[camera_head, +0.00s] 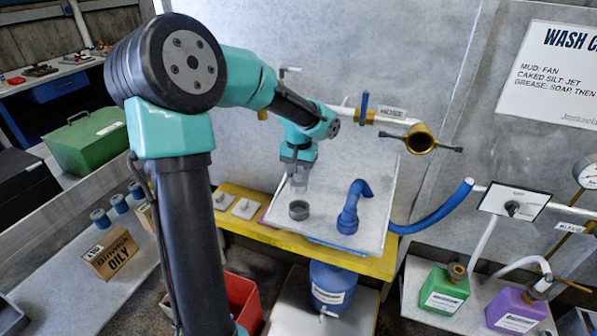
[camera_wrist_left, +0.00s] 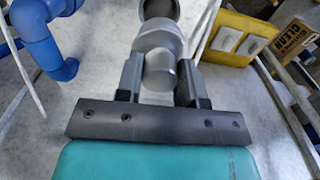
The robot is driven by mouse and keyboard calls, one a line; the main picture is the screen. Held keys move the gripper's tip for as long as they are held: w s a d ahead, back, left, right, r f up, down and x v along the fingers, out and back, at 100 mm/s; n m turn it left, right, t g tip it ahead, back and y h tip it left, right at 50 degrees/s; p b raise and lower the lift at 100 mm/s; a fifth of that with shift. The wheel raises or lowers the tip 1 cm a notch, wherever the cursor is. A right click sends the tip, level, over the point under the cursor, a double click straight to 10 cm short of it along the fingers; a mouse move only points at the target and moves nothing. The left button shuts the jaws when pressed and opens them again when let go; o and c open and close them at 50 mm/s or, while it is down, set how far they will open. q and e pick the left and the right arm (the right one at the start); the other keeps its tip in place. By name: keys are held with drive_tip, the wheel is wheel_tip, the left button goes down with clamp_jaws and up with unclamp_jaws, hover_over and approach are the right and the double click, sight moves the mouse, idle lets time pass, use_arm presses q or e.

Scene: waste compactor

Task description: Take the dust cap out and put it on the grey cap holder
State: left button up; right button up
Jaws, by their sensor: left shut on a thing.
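My left gripper (camera_head: 298,168) points down over the white tray, and its two fingers show in the left wrist view (camera_wrist_left: 160,78). It is shut on a light grey dust cap (camera_head: 299,187), which has a round knob between the fingers and a wider disc (camera_wrist_left: 156,38) beyond it. The grey cap holder (camera_head: 299,212), a dark round cup, stands on the tray just below the cap. In the left wrist view the cap partly covers the holder (camera_wrist_left: 159,7). A brass coupling (camera_head: 421,139) at right shows an open, dark mouth. My right gripper is out of view.
A blue hose elbow (camera_head: 350,209) stands right of the holder on the white tray (camera_head: 322,236). Two small white plates (camera_head: 246,209) lie on the yellow bench at left. A blue hose (camera_head: 437,219) curves along the right side.

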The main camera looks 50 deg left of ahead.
sight(299, 186)
use_arm(q)
drive_tip(key=shift+f, duration=2.9)
drive_tip(key=shift+f, duration=2.05)
idle(0.3)
drive_tip(key=o, duration=1.3)
drive_tip(key=shift+c, duration=0.2)
drive_tip(key=shift+r, duration=0.1)
drive_tip(key=shift+r, duration=3.45)
